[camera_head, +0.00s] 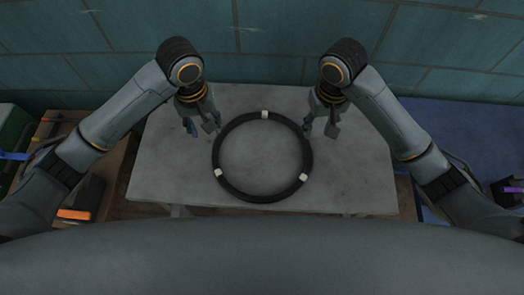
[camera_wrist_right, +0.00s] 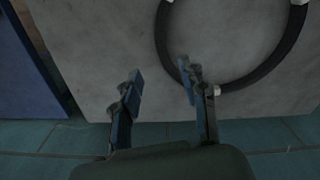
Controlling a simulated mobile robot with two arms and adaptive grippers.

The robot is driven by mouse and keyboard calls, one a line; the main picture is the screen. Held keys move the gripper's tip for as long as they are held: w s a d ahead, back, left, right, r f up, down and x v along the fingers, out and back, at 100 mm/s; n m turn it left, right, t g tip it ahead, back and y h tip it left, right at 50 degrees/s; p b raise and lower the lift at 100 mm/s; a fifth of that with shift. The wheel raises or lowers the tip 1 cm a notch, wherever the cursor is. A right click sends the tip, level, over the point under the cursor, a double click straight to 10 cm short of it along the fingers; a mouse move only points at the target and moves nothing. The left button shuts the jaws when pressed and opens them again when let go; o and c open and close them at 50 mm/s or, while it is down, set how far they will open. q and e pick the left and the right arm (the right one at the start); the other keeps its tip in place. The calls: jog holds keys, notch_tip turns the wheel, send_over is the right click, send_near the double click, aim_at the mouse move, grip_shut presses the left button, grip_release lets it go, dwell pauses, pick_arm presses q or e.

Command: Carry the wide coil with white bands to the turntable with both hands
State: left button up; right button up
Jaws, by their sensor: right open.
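The wide coil (camera_head: 218,176), a black ring with white bands, lies flat on the grey table (camera_head: 165,180). Three white bands show in the head view. My right gripper (camera_head: 320,129) is open at the coil's upper right edge. In the right wrist view its fingers (camera_wrist_right: 160,77) are apart, and one overlaps the coil (camera_wrist_right: 266,70); I cannot tell whether it touches. My left gripper (camera_head: 202,127) has its fingers apart at the coil's upper left edge, with nothing visible between them. I cannot make out a turntable.
A blue surface (camera_head: 455,135) adjoins the table on the right. On the left are a wooden surface (camera_head: 90,195), a green object (camera_head: 14,130) and an orange item (camera_head: 76,214). A teal tiled area (camera_head: 270,65) lies beyond the table. The tabletop around the coil is clear.

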aim_at(215, 151)
pick_arm(q)
jog(key=f, duration=1.4)
jog(key=shift+w, duration=0.2)
pick_arm(e)
jog(key=f, duration=1.4)
jog(key=shift+w, duration=0.2)
pick_arm(q)
grip_shut()
pick_arm(e)
grip_shut()
pick_arm(q)
jog(key=shift+r, duration=0.1)
pick_arm(e)
jog(key=shift+r, duration=0.1)
